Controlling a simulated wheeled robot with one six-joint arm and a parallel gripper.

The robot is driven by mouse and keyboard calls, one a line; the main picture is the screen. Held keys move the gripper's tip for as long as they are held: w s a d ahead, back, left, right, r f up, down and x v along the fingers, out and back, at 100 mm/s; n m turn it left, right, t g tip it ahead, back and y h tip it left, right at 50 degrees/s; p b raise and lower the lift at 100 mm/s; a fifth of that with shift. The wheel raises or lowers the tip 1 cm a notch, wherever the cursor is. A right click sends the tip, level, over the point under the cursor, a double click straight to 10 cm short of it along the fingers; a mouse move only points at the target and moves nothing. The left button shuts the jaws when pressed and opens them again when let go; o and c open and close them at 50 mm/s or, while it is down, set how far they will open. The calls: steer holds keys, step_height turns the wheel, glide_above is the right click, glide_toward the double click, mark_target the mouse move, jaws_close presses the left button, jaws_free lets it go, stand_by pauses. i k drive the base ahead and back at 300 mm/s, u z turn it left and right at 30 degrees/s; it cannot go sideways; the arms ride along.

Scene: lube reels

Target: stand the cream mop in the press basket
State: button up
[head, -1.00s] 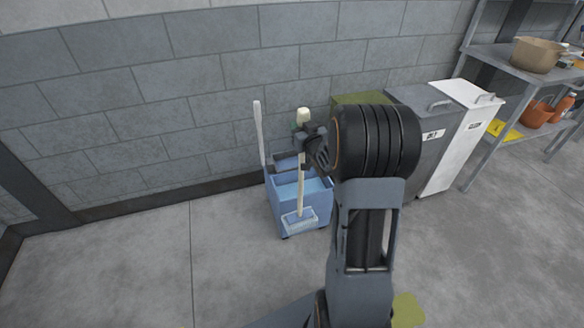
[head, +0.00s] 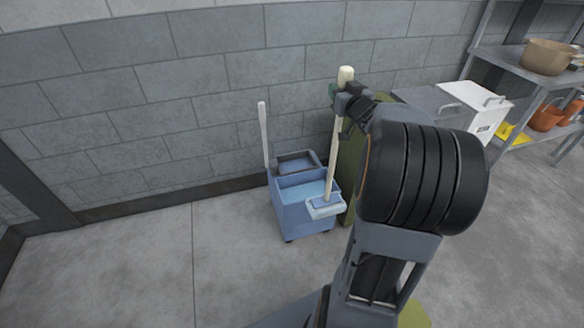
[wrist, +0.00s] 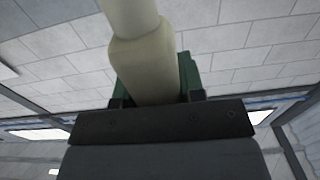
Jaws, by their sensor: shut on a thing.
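The cream mop (head: 335,140) hangs nearly upright from my gripper (head: 345,100), tilted slightly. My gripper is shut on its handle just below the thick top end. In the wrist view the cream handle (wrist: 146,65) rises from between the jaws (wrist: 155,98). The mop's pale blue-white head (head: 325,207) shows in front of the right side of the blue bucket (head: 305,215); I cannot tell how high it is above the floor. The press basket (head: 296,163), a dark-rimmed grey-blue box, sits at the back of the bucket and looks empty.
A pale lever handle (head: 263,135) stands up at the bucket's left. An olive bin (head: 350,165), partly hidden by my arm, is to the right, with grey and white bins (head: 482,108) beyond. A metal shelf (head: 520,70) stands far right. The floor left of the bucket is clear.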

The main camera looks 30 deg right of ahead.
mark_target(296, 167)
steer(key=i, duration=0.9)
steer(key=z, duration=0.05)
